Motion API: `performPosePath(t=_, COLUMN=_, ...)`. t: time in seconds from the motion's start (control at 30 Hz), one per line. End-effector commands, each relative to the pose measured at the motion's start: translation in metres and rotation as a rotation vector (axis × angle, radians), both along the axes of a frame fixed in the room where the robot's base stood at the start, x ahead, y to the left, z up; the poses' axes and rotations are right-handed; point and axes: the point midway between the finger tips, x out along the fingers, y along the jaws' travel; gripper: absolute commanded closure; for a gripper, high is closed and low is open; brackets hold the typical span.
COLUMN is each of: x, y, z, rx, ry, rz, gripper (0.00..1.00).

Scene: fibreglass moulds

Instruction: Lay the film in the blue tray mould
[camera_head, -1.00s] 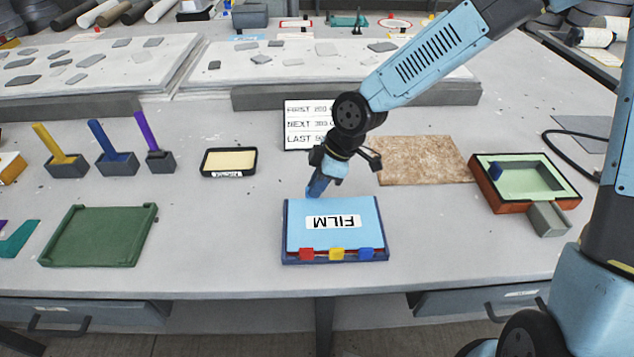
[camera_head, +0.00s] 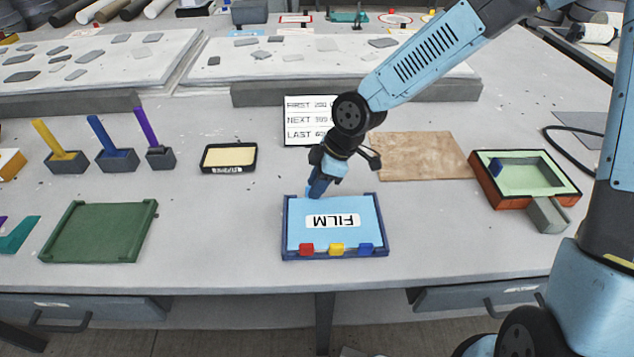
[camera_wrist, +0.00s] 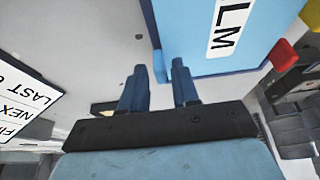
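The light blue film (camera_head: 320,238), with a white FILM label, lies flat in the blue tray mould (camera_head: 385,249). The tray's dark blue rim shows around it. Red, yellow and blue tabs sit along the film's near edge. My gripper (camera_head: 314,195) is at the far edge of the tray, pointing down. In the wrist view my gripper (camera_wrist: 159,68) has its two fingers apart with nothing seen held between them. The film (camera_wrist: 200,50) lies just beyond the fingertips there. Whether a finger touches the rim I cannot tell.
A green tray (camera_head: 100,232) lies to the left. Several handled tools stand in grey blocks, including a purple one (camera_head: 146,128). A black-rimmed cream tray (camera_head: 229,157), a lettered board (camera_head: 305,122), a brown mat (camera_head: 420,156) and a red-and-green mould (camera_head: 522,200) surround the tray. Table beside the tray is clear.

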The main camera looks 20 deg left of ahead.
Motion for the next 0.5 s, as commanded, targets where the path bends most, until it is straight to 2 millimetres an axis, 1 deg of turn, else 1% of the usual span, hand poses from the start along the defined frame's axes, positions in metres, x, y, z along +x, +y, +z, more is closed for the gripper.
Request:
performPosePath(t=0.03, x=0.0000, y=0.0000, z=0.0000, rx=0.000, ry=0.000, rz=0.000, gripper=0.65)
performPosePath(t=0.1, x=0.0001, y=0.0000, z=0.0000, rx=0.000, ry=0.000, rz=0.000, gripper=0.59)
performPosePath(t=0.37, x=0.0002, y=-0.0002, z=0.0006, rx=0.000, ry=0.000, rz=0.000, gripper=0.59)
performPosePath(t=0.5, x=0.0019, y=-0.0022, z=0.0054, rx=0.001, ry=-0.001, rz=-0.003, gripper=0.59)
